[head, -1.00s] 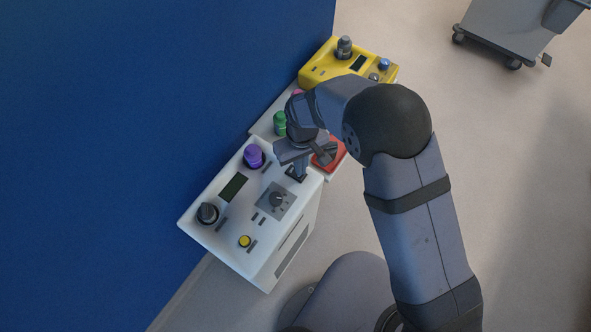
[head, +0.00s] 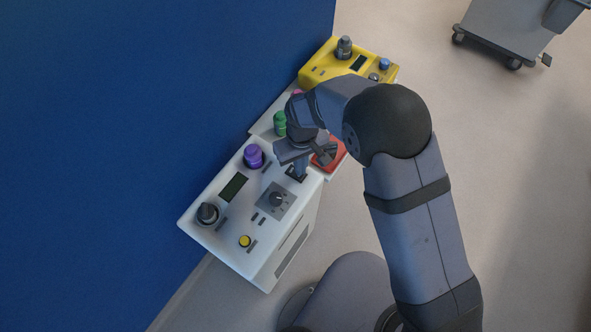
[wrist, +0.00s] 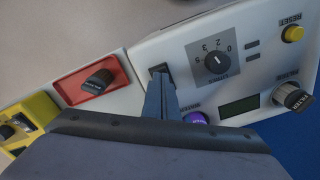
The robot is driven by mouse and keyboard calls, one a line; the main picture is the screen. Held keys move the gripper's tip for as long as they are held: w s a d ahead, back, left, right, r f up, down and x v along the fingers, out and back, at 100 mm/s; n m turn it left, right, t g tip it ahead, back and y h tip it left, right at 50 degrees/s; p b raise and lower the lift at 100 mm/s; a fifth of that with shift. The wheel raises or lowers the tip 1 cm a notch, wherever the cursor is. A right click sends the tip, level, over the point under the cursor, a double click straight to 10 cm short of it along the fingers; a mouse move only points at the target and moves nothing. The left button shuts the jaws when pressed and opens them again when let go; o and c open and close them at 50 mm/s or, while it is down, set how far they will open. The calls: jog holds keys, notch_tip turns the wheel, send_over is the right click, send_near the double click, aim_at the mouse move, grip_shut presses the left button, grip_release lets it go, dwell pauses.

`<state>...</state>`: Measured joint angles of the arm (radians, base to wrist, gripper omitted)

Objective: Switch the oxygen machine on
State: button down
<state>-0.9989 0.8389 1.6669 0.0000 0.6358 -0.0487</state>
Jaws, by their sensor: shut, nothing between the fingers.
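A white machine (head: 236,264) stands against the blue wall, with a dial (head: 277,200), a dark display, a purple knob (head: 253,156), a black knob (head: 207,213) and a yellow button (head: 245,241). I cannot read a name marking it as the oxygen machine. A small black switch (wrist: 160,70) sits at its end near the other units. My gripper (head: 298,174) is shut and empty, pointing down with its tips at this switch; they appear to touch it. The wrist view shows my gripper (wrist: 163,84) partly covering the switch, so its position is unclear. The dial (wrist: 214,60) points near 0.
Beside the white machine is a pale unit with a red panel (wrist: 82,88) bearing a black knob (wrist: 97,82), and a green knob (head: 280,126). A yellow device (head: 318,74) stands beyond it. A grey wheeled cart (head: 505,32) is far off at top right. The floor between is clear.

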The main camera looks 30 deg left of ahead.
jog(key=shift+f+b, duration=0.5)
jog(key=shift+f, duration=0.35)
dwell(0.6)
jog(key=shift+r, duration=0.15)
jog(key=shift+r+p, duration=2.95)
jog(key=shift+r, duration=0.45)
